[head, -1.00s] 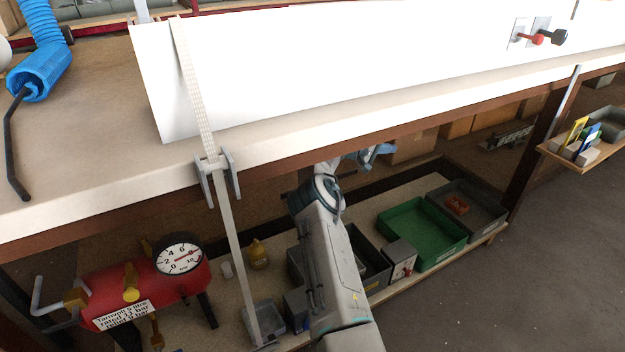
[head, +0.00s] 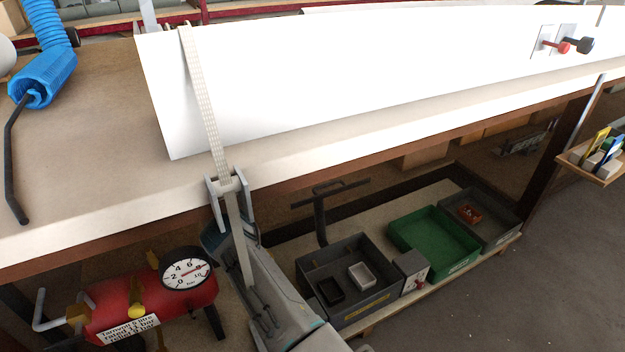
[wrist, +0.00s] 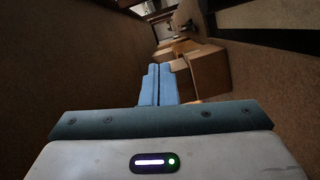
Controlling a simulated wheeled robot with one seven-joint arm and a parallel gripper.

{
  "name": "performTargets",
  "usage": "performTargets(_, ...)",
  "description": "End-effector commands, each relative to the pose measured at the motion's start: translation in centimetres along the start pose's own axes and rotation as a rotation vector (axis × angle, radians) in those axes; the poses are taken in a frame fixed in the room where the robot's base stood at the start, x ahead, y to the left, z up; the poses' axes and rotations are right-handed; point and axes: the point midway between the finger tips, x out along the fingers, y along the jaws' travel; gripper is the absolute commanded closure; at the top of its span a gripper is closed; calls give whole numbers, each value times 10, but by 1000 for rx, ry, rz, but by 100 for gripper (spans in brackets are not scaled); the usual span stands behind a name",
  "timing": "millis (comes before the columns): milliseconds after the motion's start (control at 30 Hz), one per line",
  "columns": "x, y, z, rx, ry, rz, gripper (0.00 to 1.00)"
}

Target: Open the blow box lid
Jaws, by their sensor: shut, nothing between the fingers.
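My gripper shows in the wrist view (wrist: 158,85), its two blue fingers shut together with nothing between them. A dark grey open box (head: 345,306) with a yellow label stands on the low shelf; the label is too small to read. I cannot tell which of these is the blow box, and I make out no lid.
A strap (head: 205,105) crosses the white piece and hangs past the bench edge (head: 130,215). A red air tank (head: 150,305) with a gauge stands below left. Green (head: 434,240) and grey bins fill the shelf to the right. Cardboard boxes (wrist: 200,68) show beyond the fingers.

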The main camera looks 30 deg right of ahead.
Motion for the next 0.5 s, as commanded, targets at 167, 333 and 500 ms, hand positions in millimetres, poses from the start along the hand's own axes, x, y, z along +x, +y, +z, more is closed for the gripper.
performTargets(167,30,-2,1,-1,2,-1,100)
performTargets(333,69,-4,1,-1,2,-2,100)
performTargets(500,88,-2,6,-1,5,-3,100)
